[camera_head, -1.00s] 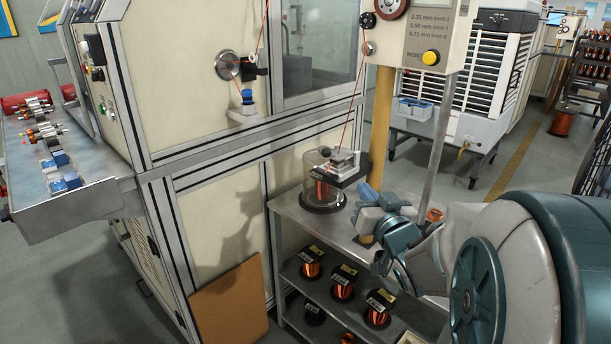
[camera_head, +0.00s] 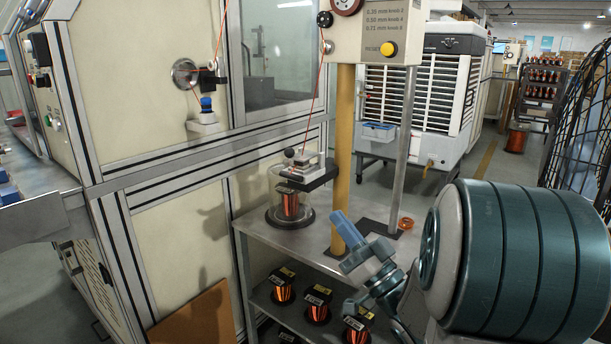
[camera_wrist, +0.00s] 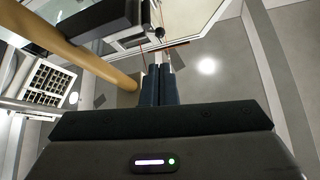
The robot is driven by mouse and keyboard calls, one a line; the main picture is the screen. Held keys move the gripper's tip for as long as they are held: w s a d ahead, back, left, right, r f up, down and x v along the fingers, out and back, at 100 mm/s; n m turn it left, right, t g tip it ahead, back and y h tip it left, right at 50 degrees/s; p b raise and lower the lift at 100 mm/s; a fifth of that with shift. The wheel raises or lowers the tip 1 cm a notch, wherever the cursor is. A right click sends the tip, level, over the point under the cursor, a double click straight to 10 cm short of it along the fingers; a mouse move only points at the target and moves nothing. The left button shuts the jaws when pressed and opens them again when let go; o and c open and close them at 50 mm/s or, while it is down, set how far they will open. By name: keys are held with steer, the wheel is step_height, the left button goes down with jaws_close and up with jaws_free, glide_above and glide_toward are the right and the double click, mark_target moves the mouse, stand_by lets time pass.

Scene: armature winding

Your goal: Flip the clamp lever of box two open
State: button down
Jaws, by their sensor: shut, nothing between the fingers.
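A clamp (camera_head: 304,170) with metal plates and a small black-knobbed lever (camera_head: 289,153) sits on a black arm above a clear jar (camera_head: 283,206). A copper spool (camera_head: 290,206) stands inside the jar, and a red wire rises from the clamp. No "box two" label is readable, so I cannot tell whether this is the named lever. My gripper (camera_head: 337,217) is shut and empty, right of the jar and apart from the clamp, its fingers pointing up and left. In the wrist view its fingers (camera_wrist: 160,72) lie together, just below part of a dark fixture.
The grey shelf (camera_head: 318,240) holds several copper spools below. The machine wall stands at left; a wire-cage guard (camera_head: 582,140) is at far right.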

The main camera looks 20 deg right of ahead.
steer(key=shift+r, duration=0.1)
steer(key=p, duration=0.9)
glide_toward(293, 156)
steer(key=x, duration=0.6)
steer(key=shift+w+a+r, duration=0.2)
steer(key=shift+w, duration=0.15)
steer(key=shift+d, duration=0.1)
